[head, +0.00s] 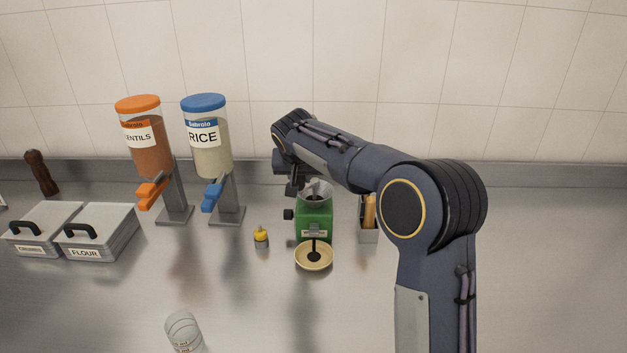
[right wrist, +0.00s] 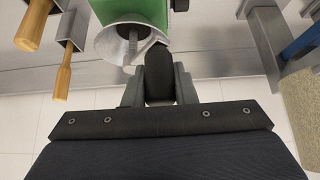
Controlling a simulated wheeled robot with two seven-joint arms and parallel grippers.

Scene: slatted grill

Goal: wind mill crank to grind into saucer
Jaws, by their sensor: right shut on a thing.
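The green mill (head: 314,222) stands in the middle of the counter with a grey metal hopper (head: 317,193) on top. The hopper's open mouth shows in the right wrist view (right wrist: 108,40). My right gripper (head: 296,187) is above and just left of the hopper, partly hidden by my own arm. In the right wrist view my right gripper (right wrist: 158,88) is shut on a dark rounded crank knob (right wrist: 158,62). The cream saucer (head: 300,262) lies in front of the mill with a dark patch in its middle. My left gripper is out of view.
A small yellow-topped object (head: 261,237) stands left of the saucer. Rice (head: 207,150) and lentil (head: 146,150) dispensers stand further left, beside lidded tins (head: 100,240). A metal holder (head: 368,236) with wooden handles is right of the mill. A clear cup (head: 184,332) is in front.

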